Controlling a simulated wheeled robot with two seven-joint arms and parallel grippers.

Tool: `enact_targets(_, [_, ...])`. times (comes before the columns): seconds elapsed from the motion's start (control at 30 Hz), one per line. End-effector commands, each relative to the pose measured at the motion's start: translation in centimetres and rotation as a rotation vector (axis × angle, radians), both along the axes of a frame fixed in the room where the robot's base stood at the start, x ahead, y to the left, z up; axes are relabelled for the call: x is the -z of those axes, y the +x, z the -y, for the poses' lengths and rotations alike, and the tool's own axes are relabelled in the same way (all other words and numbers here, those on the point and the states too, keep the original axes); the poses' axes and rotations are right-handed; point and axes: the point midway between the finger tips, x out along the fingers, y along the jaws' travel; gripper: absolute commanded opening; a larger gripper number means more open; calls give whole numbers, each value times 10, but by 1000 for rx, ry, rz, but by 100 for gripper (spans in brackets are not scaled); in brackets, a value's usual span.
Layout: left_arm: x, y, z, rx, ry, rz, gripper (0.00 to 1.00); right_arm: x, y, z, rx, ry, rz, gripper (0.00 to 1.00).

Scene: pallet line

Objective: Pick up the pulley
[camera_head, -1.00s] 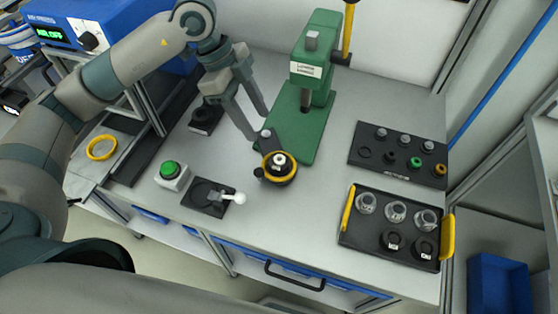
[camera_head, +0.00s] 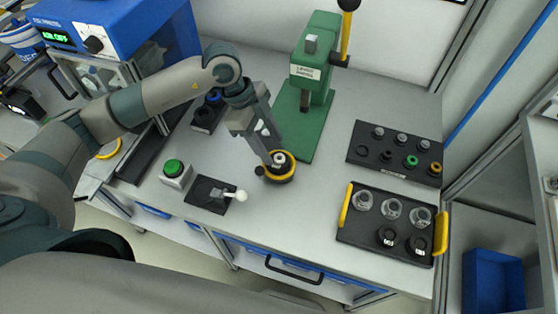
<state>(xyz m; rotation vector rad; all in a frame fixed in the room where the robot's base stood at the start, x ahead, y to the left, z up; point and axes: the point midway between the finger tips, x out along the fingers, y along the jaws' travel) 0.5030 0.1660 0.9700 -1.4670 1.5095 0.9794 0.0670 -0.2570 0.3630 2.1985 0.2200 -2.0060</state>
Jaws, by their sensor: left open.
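A round black piece with a yellow ring (camera_head: 285,178) and a pale hub (camera_head: 279,158) stands on the grey bench, in front of the green press. The hub part may be the pulley; I cannot tell for sure. My left gripper (camera_head: 273,156) is open and reaches down over this piece from the upper left. Its fingertips are at the hub, with one beside it on the left. I cannot tell whether they touch it. Two black round parts (camera_head: 388,237) with pale centres sit in a black tray (camera_head: 352,232) with yellow handles. My right gripper is not in view.
The green lever press (camera_head: 313,85) stands just behind the gripper. A green button box (camera_head: 174,173) and a white-knobbed lever (camera_head: 240,196) are to the left. A black rack (camera_head: 372,168) with several pegs is at the right. Bench is clear between the round piece and tray.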

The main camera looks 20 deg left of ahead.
Motion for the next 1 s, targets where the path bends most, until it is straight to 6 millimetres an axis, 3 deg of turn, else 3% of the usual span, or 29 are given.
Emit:
enact_targets(0.3, [25,0,9,0,0,-4,49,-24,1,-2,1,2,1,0])
enact_targets(0.5, [45,1,16,0,0,-2,49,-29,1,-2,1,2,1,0])
enact_targets(1.0, [48,1,17,0,0,-1,49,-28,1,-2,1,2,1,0])
